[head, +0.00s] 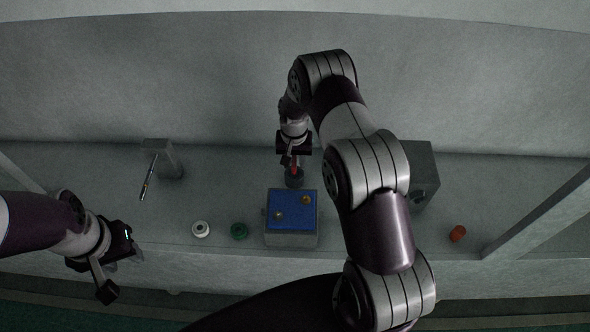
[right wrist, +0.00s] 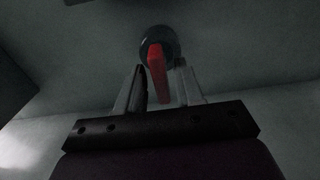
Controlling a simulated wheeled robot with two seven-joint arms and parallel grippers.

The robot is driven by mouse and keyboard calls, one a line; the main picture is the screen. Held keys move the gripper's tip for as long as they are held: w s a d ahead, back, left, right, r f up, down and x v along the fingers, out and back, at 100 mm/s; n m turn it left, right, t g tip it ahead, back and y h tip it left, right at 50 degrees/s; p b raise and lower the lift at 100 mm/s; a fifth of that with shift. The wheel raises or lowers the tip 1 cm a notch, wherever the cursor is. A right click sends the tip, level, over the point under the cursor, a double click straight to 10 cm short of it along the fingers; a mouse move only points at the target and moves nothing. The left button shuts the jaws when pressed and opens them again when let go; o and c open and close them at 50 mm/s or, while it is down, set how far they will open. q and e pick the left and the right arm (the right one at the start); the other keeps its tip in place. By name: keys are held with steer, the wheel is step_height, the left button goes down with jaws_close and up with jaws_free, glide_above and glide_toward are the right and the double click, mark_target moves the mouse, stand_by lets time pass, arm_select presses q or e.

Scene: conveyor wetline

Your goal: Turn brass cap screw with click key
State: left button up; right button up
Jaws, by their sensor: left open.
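A block with a blue top (head: 292,222) stands near the table's front edge. It bears two small brass screws, one on the left (head: 278,214) and one at the upper right (head: 306,199). A thin dark and silver rod-like tool (head: 148,180), perhaps the click key, leans at a grey stand at the left. My right gripper (head: 291,160) is behind the block, over a dark round piece (head: 294,179) with a red bar (right wrist: 157,72). In the right wrist view, its fingers (right wrist: 162,88) stand apart around the red bar, with a gap visible. My left gripper (head: 122,274) is open and empty at the front left.
The grey stand (head: 160,152) is at the back left. A white ring (head: 200,229) and a green ring (head: 239,231) lie left of the block. A grey box (head: 424,170) stands behind my right arm. An orange-red piece (head: 458,233) lies at the right.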

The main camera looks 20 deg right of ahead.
steer(key=shift+c, duration=0.3)
jaws_close()
steer(key=shift+r+p, duration=2.3)
steer(key=shift+r, duration=0.8)
steer(key=shift+f, duration=0.1)
